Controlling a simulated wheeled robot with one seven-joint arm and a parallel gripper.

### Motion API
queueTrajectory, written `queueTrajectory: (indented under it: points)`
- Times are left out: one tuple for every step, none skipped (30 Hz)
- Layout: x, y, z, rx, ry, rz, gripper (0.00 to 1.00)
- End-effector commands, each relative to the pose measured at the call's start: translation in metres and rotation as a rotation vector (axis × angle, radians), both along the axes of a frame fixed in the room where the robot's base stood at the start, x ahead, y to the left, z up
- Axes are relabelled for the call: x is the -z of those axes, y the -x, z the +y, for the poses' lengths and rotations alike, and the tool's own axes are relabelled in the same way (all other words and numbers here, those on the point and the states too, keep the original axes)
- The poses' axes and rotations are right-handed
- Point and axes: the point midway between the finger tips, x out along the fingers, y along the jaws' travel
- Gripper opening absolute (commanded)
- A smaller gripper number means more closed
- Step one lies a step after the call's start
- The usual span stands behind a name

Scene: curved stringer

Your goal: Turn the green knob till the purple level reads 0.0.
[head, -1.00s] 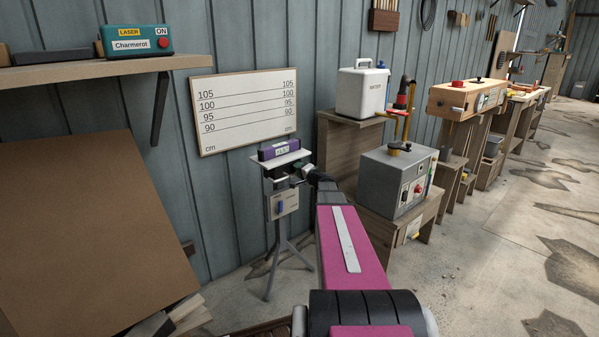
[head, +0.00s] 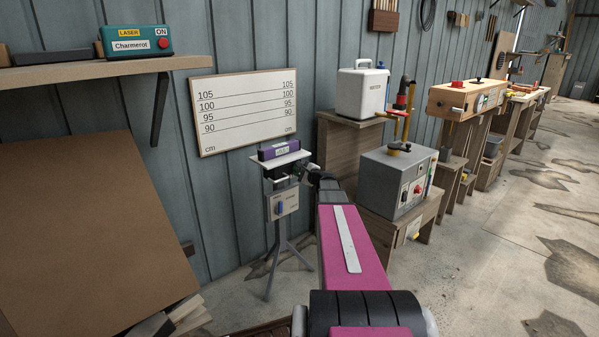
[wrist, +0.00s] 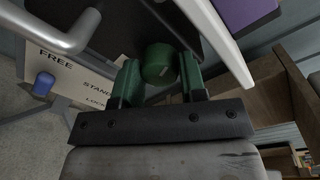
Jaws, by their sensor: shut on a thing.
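The green knob (wrist: 157,64) shows in the wrist view, under the edge of a white plate on the tripod stand (head: 276,243). My gripper (wrist: 158,80) has its two green fingers on either side of the knob, shut on it. In the head view my gripper (head: 301,172) is small and the knob cannot be told apart from it. The purple level (head: 279,150) lies on the white plate (head: 287,159); its reading is too small to make out. A purple corner of it (wrist: 243,12) shows in the wrist view.
A panel with a blue lever (head: 279,207) hangs on the stand; the wrist view shows FREE beside the lever (wrist: 44,83). A scale board (head: 243,110) is on the wall behind. A grey box (head: 394,182) stands on a wooden bench to the right. A brown board leans at left.

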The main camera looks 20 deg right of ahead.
Motion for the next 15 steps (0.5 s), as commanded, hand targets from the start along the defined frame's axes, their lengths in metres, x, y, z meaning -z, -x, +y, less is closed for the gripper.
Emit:
queueTrajectory:
  points:
    - [0.0008, 0.0001, -0.0009, 0.002, -0.027, 0.012, 0.15]
    - [0.0008, 0.0001, -0.0009, 0.002, -0.044, 0.019, 0.15]
    - [0.0008, 0.0001, -0.0009, 0.002, -0.067, 0.027, 0.15]
    - [0.0008, 0.0001, -0.0009, 0.002, -0.083, 0.033, 0.15]
    - [0.0008, 0.0000, -0.0009, 0.002, -0.096, 0.037, 0.15]
    - [0.0008, 0.0001, -0.0009, 0.002, -0.115, 0.044, 0.15]
    - [0.0008, 0.0000, -0.0009, 0.001, -0.126, 0.049, 0.15]
    - [0.0008, 0.0000, -0.0009, 0.001, -0.138, 0.052, 0.15]
    - [0.0008, 0.0001, -0.0009, 0.001, -0.150, 0.057, 0.15]
    - [0.0008, 0.0002, -0.0009, 0.001, -0.158, 0.060, 0.15]
    - [0.0008, 0.0001, -0.0010, 0.000, -0.167, 0.063, 0.15]
    - [0.0008, 0.0002, -0.0008, 0.001, -0.175, 0.066, 0.15]
    - [0.0008, 0.0002, -0.0009, 0.001, -0.181, 0.068, 0.15]
    - [0.0008, 0.0002, -0.0008, 0.000, -0.186, 0.070, 0.15]
    - [0.0008, 0.0002, -0.0008, 0.001, -0.191, 0.072, 0.15]
